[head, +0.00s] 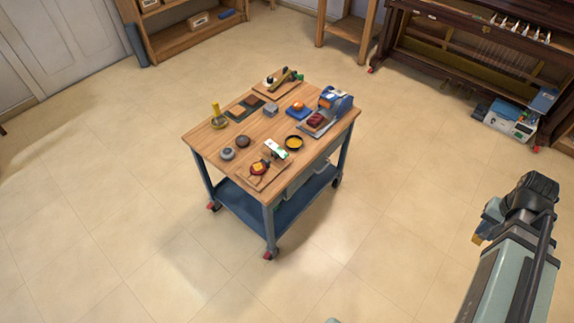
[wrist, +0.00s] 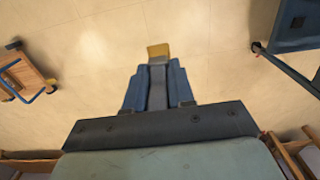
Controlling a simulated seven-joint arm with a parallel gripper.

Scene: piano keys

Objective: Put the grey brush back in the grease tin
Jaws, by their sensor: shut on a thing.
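My gripper (head: 487,218) is at the right of the head view, out over the floor and well apart from the cart. In the wrist view my gripper (wrist: 157,82) has its blue fingers shut on the grey brush (wrist: 157,74), whose yellow tip sticks out past the fingertips. In the head view only a small yellow end of the brush (head: 477,239) shows. A round dark tin with yellow inside, which looks like the grease tin (head: 294,143), stands on the cart top near its right front edge. Nothing is seen standing in it.
The wooden-topped cart (head: 203,145) holds several small items. A blue tape dispenser-like object (head: 335,104) stands behind the tin, and a small board (head: 252,180) lies in front. An open piano (head: 470,50) stands at the back right. The floor between my arm and the cart is clear.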

